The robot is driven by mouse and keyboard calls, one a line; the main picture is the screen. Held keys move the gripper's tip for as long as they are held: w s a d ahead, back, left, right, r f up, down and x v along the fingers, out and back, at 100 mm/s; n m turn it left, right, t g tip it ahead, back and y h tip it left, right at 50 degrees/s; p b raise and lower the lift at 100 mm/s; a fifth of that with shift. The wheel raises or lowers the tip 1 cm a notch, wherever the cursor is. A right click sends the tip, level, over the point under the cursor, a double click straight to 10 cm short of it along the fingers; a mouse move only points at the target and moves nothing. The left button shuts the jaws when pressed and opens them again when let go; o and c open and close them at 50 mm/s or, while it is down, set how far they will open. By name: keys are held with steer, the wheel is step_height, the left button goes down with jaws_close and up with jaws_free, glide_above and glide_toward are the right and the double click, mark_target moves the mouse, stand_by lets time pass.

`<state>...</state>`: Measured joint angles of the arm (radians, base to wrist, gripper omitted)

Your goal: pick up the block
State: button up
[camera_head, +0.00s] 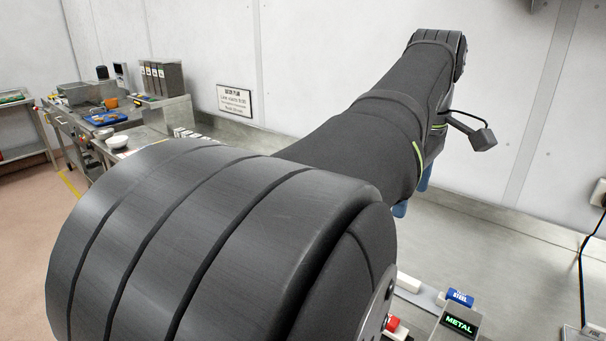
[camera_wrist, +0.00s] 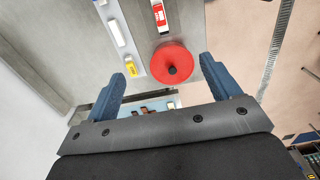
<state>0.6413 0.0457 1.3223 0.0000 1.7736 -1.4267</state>
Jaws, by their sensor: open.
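Several small blocks show, and I cannot tell which one is the task's block. In the head view a blue block marked STEEL (camera_head: 459,297) lies near the bottom right, beside a display reading METAL (camera_head: 460,325). In the wrist view a red and white block (camera_wrist: 160,16) lies at the top, and a small yellow piece (camera_wrist: 132,70) lies near the left finger. My gripper (camera_wrist: 168,63) is open, its blue fingers wide apart, with nothing held between them. In the head view its blue fingers (camera_head: 412,196) are mostly hidden behind my arm.
A red round disc (camera_wrist: 172,63) with a dark centre appears between the fingers in the wrist view. A pale strip (camera_wrist: 113,33) runs beside it. At the head view's left, a bench holds a blue tray (camera_head: 106,118) and a white bowl (camera_head: 117,141). A grey counter (camera_head: 500,235) is bare behind my arm.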

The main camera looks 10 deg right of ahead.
steer(key=m, duration=1.8)
glide_above(393, 322)
steer(key=w, duration=0.2)
step_height(393, 322, down, 14)
steer(key=f, duration=1.1)
steer(key=a+f, duration=0.1)
steer(key=f, duration=0.5)
steer(key=shift+f, duration=0.2)
steer(key=shift+c, duration=0.4)
steer(key=c, duration=1.1)
steer(key=shift+o, duration=0.2)
